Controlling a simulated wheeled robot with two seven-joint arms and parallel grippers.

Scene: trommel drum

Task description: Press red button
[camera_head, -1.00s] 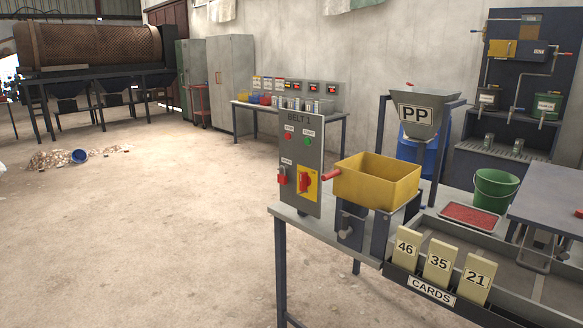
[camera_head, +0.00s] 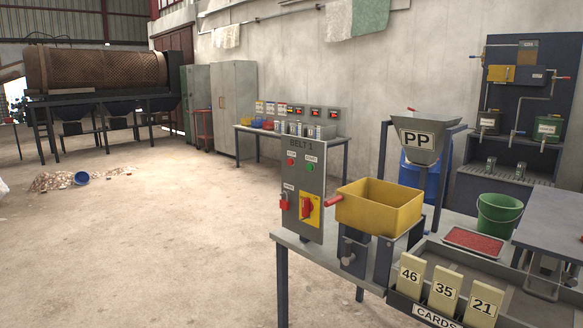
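A grey upright control panel (camera_head: 321,165) marked BELT 1 stands at the left end of the metal table (camera_head: 310,246). Near its top are a small round red button (camera_head: 291,162) on the left and a green button (camera_head: 309,167) on the right, each under a small white label. Lower down are a red switch or lock (camera_head: 284,201) on the left edge and a red rotary handle (camera_head: 307,208) on a yellow plate. Neither of my grippers shows in the head view.
A yellow bin (camera_head: 378,210) with a red handle sits right of the panel. Number cards (camera_head: 443,291) stand at the table front. A PP hopper (camera_head: 416,142), green bucket (camera_head: 497,214) and red tray (camera_head: 473,241) are further right. The trommel drum (camera_head: 95,70) is far left. Open floor (camera_head: 150,240) lies left.

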